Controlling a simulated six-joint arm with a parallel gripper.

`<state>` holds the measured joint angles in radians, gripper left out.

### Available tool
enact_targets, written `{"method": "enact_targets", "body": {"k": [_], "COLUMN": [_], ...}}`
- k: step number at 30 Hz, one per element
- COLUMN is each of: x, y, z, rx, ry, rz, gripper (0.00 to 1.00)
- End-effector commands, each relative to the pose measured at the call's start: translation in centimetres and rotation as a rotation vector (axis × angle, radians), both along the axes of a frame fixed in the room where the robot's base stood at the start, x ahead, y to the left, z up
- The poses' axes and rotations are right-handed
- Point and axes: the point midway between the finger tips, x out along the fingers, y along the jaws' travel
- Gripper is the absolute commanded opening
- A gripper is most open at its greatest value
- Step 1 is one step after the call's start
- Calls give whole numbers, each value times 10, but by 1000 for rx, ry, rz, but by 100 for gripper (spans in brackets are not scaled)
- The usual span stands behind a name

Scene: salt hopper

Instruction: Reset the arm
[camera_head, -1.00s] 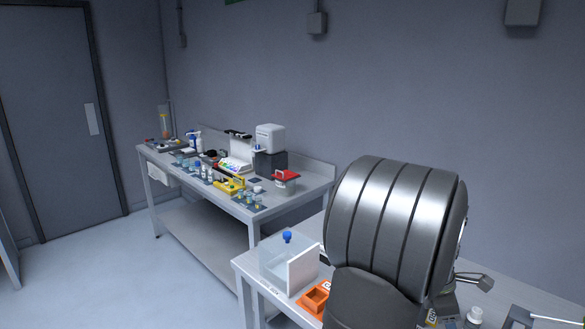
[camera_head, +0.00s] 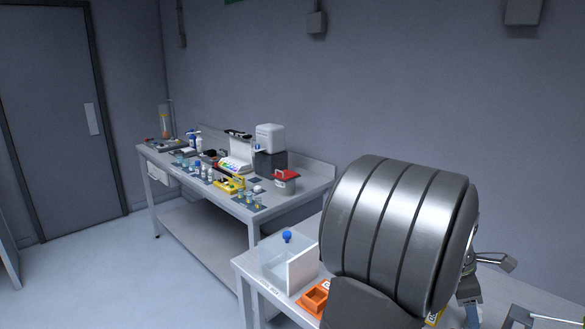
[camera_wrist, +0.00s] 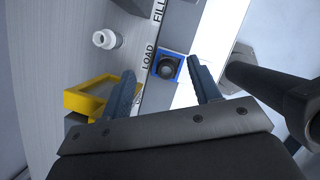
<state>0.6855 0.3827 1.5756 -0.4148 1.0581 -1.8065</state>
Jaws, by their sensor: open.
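My gripper (camera_wrist: 161,68) is open, its two dark blue-grey fingers spread apart with nothing held between them. In the wrist view, a blue square pad with a dark round piece (camera_wrist: 168,67) shows between and beyond the fingertips, beside the word LOAD. I cannot tell how far the fingertips are above it. In the head view, my large ribbed metal arm link fills the right centre, and only part of my wrist end shows beyond its right edge; the fingertips cannot be made out there.
In the wrist view, a yellow frame (camera_wrist: 88,97) lies left of the fingers and a white-capped bottle (camera_wrist: 107,39) stands further up. A dark cylinder (camera_wrist: 270,90) is at right. In the head view, an orange tray (camera_head: 314,299) and clear box (camera_head: 285,262) sit on the near bench.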

Motion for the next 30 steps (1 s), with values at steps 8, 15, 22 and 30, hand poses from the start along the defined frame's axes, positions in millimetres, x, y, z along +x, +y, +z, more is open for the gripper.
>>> {"method": "enact_targets", "body": {"k": [8,15,22,30], "x": [0,2,3,18], "y": [0,33,66,109], "z": [58,26,-6,-35], "rx": [-2,2,2,2], "ry": [-3,2,1,0], "rz": [-1,74,151,148], "gripper": [57,57,57,57]}}
